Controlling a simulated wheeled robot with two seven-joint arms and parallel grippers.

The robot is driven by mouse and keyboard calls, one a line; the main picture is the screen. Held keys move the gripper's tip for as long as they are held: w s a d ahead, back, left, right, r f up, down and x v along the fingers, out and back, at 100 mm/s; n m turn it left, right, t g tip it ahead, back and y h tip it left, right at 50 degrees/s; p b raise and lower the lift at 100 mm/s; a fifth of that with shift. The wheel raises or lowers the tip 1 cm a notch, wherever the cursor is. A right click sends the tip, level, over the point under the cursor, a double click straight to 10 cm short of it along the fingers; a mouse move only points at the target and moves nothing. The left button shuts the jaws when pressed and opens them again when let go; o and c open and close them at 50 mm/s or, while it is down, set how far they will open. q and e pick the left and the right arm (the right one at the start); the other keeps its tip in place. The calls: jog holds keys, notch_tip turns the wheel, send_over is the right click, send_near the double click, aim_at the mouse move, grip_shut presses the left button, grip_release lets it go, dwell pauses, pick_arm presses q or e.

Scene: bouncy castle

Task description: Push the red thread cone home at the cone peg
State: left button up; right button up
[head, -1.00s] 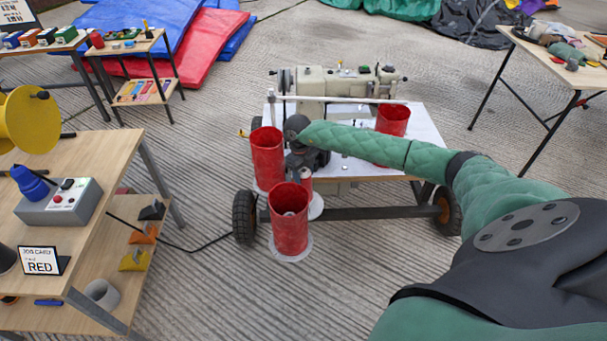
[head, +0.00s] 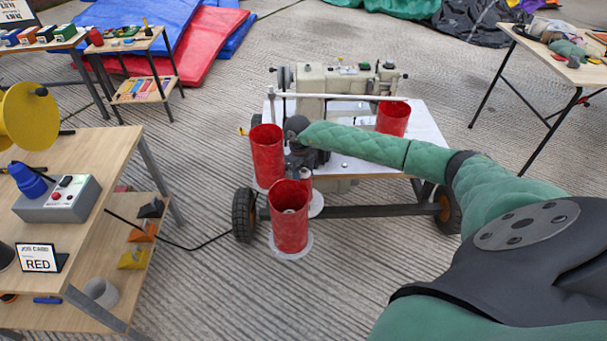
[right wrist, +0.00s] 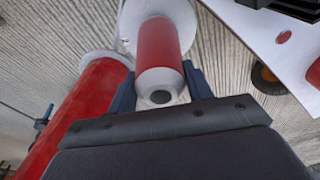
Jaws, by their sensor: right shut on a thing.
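The red thread cone (right wrist: 160,45) has a white lower band and a dark hole in its near end. In the right wrist view it stands between the two dark fingers of my right gripper (right wrist: 160,70), which is shut on it. A white disc (right wrist: 183,12) shows around its far end. In the head view my right gripper (head: 305,163) is beside the sewing cart, and only a sliver of the cone (head: 306,181) shows behind a red cylinder. The cone peg is hidden, so I cannot tell how the cone sits on it. My left gripper is out of view.
Red cylinders stand close by: one in front (head: 290,225), one to the left (head: 266,155), and one on the cart top (head: 392,118). The sewing machine (head: 335,80) is behind. A wooden table (head: 105,170) with a RED job card (head: 40,258) is at left.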

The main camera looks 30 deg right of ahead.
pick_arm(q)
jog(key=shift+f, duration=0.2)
pick_arm(e)
jog(key=shift+f, duration=0.4)
pick_arm(q)
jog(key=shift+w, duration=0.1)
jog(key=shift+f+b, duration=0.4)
jog(key=shift+b, duration=0.2)
pick_arm(e)
jog(key=shift+f, duration=0.7)
jog(key=o, duration=1.6)
jog(key=shift+c, duration=0.2)
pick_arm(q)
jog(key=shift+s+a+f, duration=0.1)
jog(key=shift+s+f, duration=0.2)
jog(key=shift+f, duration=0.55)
pick_arm(e)
notch_tip(320, 180, up, 8)
jog(key=shift+w, duration=0.45)
